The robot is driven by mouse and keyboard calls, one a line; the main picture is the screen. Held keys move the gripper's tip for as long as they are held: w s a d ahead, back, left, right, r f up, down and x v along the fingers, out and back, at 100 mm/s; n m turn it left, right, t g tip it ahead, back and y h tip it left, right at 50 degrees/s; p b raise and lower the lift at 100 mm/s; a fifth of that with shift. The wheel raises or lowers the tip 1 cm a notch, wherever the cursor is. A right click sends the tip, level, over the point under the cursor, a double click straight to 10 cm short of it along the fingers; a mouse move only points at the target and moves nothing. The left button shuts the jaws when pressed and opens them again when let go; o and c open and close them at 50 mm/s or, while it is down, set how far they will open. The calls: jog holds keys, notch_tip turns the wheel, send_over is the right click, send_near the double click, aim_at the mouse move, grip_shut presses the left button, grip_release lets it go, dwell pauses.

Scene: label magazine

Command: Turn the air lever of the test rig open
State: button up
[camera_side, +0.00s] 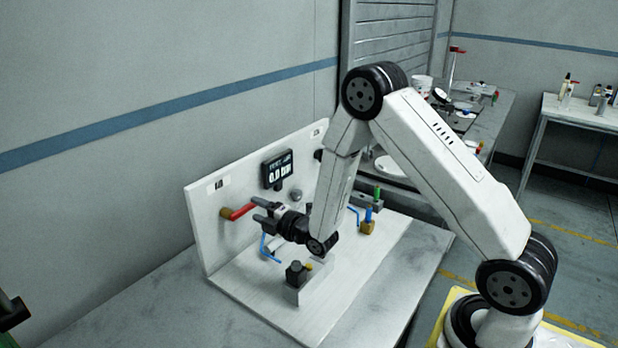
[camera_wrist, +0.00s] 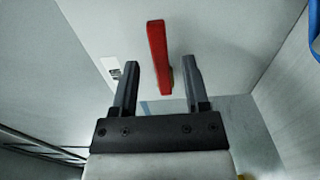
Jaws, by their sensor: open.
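The red air lever (camera_side: 239,212) sits on a brass-coloured valve (camera_side: 227,213) on the upright white panel of the test rig (camera_side: 206,237). In the side view the lever points right from the valve, toward my gripper (camera_side: 264,211). In the wrist view the red lever (camera_wrist: 158,53) stands upright in the picture, ahead of and between the fingertips of my gripper (camera_wrist: 162,66). The jaws are open and nothing is held. I cannot tell whether a finger touches the lever.
A small black fixture (camera_side: 296,273) stands on the rig base. A blue-topped brass fitting (camera_side: 367,222) is to the right. The grey table front left is clear.

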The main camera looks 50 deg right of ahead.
aim_at(252, 207)
jog(key=shift+w, duration=1.65)
grip_shut()
